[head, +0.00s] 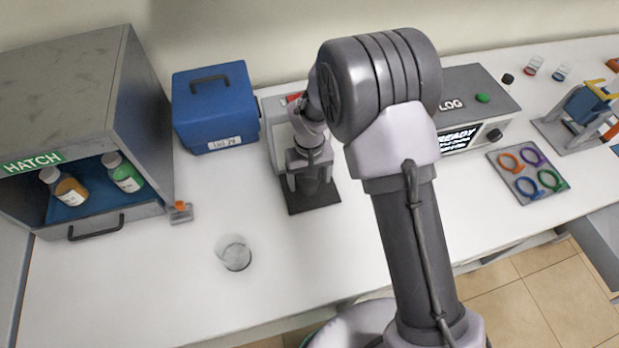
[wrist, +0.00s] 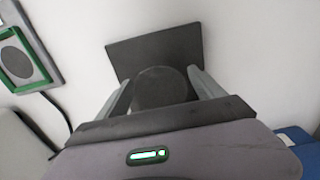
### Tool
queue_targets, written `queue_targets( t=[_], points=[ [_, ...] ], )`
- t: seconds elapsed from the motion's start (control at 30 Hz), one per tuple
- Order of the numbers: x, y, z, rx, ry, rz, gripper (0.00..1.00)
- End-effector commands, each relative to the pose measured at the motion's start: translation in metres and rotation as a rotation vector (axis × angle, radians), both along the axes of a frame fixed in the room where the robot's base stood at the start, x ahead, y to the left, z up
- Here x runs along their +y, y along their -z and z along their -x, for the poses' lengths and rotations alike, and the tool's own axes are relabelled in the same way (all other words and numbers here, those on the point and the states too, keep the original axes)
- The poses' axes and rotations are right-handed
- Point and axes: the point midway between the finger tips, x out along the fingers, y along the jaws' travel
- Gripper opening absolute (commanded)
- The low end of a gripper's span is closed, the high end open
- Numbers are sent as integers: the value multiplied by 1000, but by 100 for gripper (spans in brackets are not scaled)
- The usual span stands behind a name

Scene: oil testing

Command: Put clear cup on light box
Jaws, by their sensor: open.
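A clear cup (head: 235,254) stands on the white bench, front left of my gripper. My gripper (head: 312,172) points down over a dark square plate (head: 318,203) at the front of a pale device. In the wrist view my gripper (wrist: 160,80) has its fingers apart, one on each side of a dark, round-topped object (wrist: 160,88) above the plate (wrist: 190,45). I cannot tell whether that object is a see-through cup or touches the fingers. No thing is clearly marked as the light box; the pale device (head: 272,108) with a red part is partly hidden by my arm.
A grey hatch cabinet (head: 65,90) with bottles and a blue case (head: 215,105) stand left. A ring board (head: 527,171) and log device (head: 480,90) stand right. The wrist view shows a green-framed pad (wrist: 18,60). Bench around the clear cup is free.

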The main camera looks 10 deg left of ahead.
Motion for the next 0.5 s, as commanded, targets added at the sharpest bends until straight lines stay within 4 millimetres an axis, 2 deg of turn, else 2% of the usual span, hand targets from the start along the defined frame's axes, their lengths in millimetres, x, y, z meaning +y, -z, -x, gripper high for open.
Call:
queue_targets(
  t=[0.13,0.3,0.4,0.5],
  points=[
    [0,-24,-1,-3,-1,-1,78],
    [0,-75,-1,-4,1,-2,78],
    [0,-99,0,-3,0,-1,78],
    [0,-115,-1,-2,0,-1,78]
  ],
)
